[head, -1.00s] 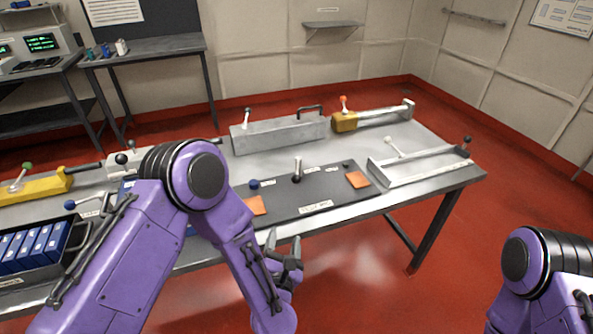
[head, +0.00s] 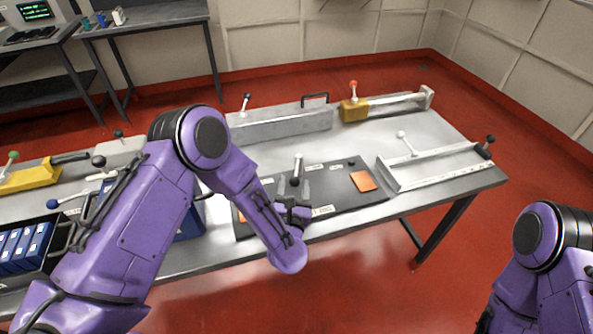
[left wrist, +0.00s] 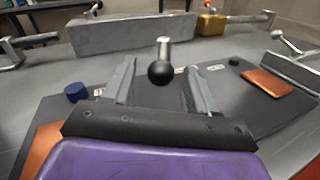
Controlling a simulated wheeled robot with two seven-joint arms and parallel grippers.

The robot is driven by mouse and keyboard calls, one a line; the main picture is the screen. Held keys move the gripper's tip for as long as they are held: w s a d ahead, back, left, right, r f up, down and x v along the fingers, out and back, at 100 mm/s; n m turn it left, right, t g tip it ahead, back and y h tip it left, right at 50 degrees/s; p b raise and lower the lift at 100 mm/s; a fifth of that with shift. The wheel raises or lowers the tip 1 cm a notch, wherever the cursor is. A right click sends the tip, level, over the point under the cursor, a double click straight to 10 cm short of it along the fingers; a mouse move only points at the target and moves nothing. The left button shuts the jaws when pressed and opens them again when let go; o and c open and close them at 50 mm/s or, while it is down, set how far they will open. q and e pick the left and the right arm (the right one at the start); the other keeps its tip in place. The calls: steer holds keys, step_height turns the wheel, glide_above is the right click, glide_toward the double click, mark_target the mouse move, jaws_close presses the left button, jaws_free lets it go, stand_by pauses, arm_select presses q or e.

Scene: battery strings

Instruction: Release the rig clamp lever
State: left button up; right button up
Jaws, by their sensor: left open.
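A short lever (head: 298,163) with a silver stem stands on the dark rig board (head: 335,199) near the table's front edge. In the left wrist view the lever's black ball (left wrist: 161,73) faces me, with the silver stem behind it. My left gripper (head: 293,187) is open, its two grey fingers pointing at the lever. In the left wrist view the ball appears between the left gripper's fingers (left wrist: 161,88), slightly beyond the tips; neither finger visibly touches it. Only part of my right arm shows at the lower right; its gripper is out of view.
An orange pad (head: 363,181) lies on the board's right. A blue knob (left wrist: 77,92) is at the board's left. A long grey block (head: 280,123) and a yellow clamp (head: 354,110) stand behind. A pale rail fixture (head: 437,166) is at right. Blue batteries (head: 22,247) sit at far left.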

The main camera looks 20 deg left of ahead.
mark_target(296, 170)
arm_select(q)
steer(key=x, duration=0.3)
steer(key=shift+w+a+p, duration=0.1)
steer(key=shift+w+p, duration=0.15)
steer(key=shift+p, duration=0.05)
steer(key=shift+w+f, duration=0.1)
steer(key=shift+w, duration=0.35)
jaws_close()
